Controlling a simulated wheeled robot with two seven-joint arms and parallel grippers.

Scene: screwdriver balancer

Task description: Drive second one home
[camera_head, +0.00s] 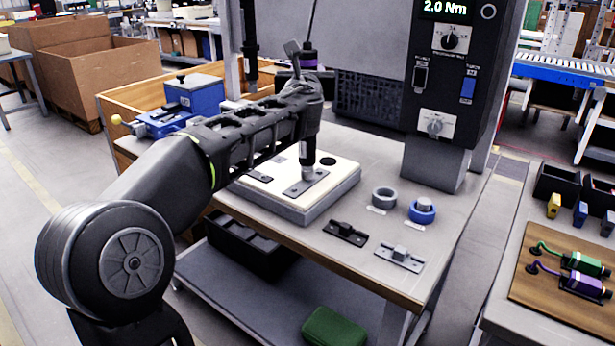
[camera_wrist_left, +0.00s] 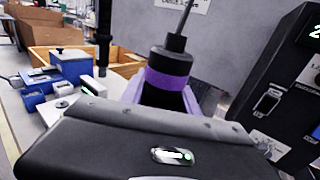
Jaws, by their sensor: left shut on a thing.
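My left gripper (camera_head: 306,90) is shut on the hanging screwdriver, which has a purple band (camera_head: 309,60). The purple band also shows in the left wrist view (camera_wrist_left: 168,80), with a cable going up from its top. The screwdriver's lower end (camera_head: 307,158) points straight down at a grey metal plate (camera_head: 296,190) on the white fixture block (camera_head: 343,184). Its tip seems to meet the plate; the exact contact and any screw under it cannot be made out. A dark part (camera_head: 258,176) lies left on the block, and a dark round spot (camera_head: 328,161) lies behind. My right gripper is not in view.
A black control tower (camera_head: 455,90) reading 2.0 Nm stands behind right. Two ring holders (camera_head: 384,197) and two small bracket parts (camera_head: 345,233) sit right of the block. A blue vise-like device (camera_head: 192,95) is at back left. A second table (camera_head: 500,300) stands right.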

